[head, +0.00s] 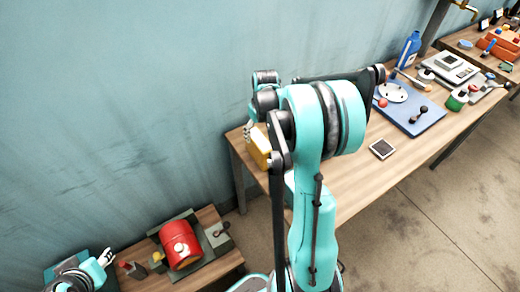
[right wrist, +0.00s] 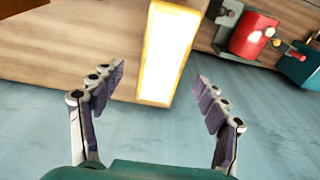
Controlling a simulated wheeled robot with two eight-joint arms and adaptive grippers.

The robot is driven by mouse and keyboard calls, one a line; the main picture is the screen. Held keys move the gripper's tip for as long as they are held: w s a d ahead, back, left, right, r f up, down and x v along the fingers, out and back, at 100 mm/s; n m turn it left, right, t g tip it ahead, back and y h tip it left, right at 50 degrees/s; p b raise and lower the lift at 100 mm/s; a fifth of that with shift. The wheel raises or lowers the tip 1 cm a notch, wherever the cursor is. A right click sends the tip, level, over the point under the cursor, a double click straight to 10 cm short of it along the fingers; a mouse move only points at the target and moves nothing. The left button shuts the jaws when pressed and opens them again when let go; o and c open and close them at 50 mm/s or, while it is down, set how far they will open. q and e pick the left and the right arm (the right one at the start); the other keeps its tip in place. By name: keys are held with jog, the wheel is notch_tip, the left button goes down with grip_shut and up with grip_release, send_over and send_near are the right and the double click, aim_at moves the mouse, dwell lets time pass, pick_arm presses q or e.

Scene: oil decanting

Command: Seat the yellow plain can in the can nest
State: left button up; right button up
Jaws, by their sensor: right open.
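The yellow plain can (head: 259,148) stands at the left end of the long wooden table, partly hidden by my right arm in the head view. In the right wrist view the yellow can (right wrist: 170,52) has a washed-out bright face and lies ahead, between the lines of the fingers. My right gripper (right wrist: 157,95) is open and empty, with its fingers apart on either side of the can's near end. In the head view it is mostly hidden behind the arm. My left gripper (head: 107,257) is at the lower left, beside the low bench; its jaw state is unclear. I cannot identify the can nest with certainty.
A red can (head: 181,245) lies in a dark holder on the low bench (head: 207,216). A blue mat (head: 412,122) with a white disc stands farther right on the table, with a blue bottle (head: 410,48) behind. A dark square pad (head: 382,149) is near the front edge.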

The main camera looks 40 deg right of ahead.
aim_at(260, 139)
notch_tip(260, 139, down, 4)
jog(key=shift+f+b, duration=0.2)
jog(key=shift+b, duration=0.3)
jog(key=shift+a, duration=0.1)
grip_shut()
jog(key=shift+r, duration=0.1)
